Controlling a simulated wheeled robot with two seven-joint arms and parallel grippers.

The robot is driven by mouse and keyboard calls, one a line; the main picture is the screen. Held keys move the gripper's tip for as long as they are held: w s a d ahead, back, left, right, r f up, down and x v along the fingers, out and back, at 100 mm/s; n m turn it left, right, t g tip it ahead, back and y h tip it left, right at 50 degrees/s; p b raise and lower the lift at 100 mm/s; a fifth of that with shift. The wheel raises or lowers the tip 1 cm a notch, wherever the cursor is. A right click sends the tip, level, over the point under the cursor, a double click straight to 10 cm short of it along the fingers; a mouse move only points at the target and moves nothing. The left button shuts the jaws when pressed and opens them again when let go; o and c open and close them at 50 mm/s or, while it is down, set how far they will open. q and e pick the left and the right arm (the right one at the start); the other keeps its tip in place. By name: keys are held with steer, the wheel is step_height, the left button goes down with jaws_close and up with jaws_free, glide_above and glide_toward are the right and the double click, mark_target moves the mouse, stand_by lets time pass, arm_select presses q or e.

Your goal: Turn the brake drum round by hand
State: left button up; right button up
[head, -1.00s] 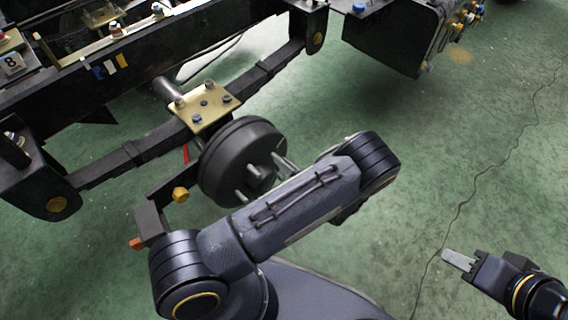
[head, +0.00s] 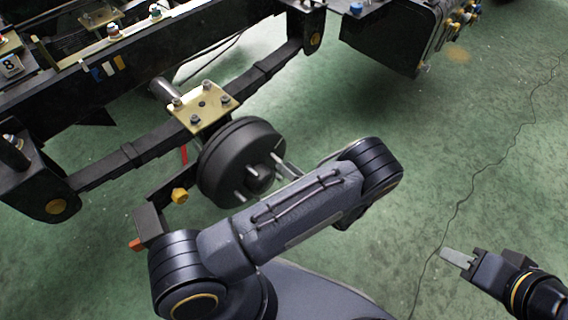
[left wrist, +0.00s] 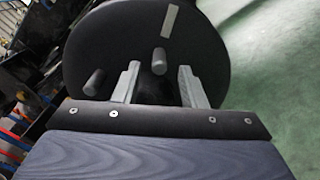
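The brake drum (head: 230,160) is a dark round drum with a hub and studs on its face, at the axle end under the frame in the head view. In the left wrist view the drum's face (left wrist: 115,45) fills the upper middle, with two short studs and a pale rectangular mark. My left gripper (left wrist: 158,80) faces it with its two grey fingers apart, one stud appearing between them and one left of them. Contact with the drum cannot be told. My left forearm hides most of this gripper in the head view. My right gripper (head: 457,258) is away at lower right, apparently empty.
A leaf spring (head: 145,150) and a brass-coloured plate (head: 203,104) sit beside the drum. The dark chassis rail (head: 150,45) runs above, and a black box (head: 385,40) hangs at upper right. A thin cable (head: 470,195) crosses the otherwise clear green floor at right.

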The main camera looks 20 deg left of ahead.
arm_select(q)
steer(key=v, duration=0.5)
steer(key=shift+s+d+p, duration=0.15)
steer(key=shift+d+p, duration=0.15)
steer(key=shift+p, duration=0.05)
steer(key=shift+r, duration=0.1)
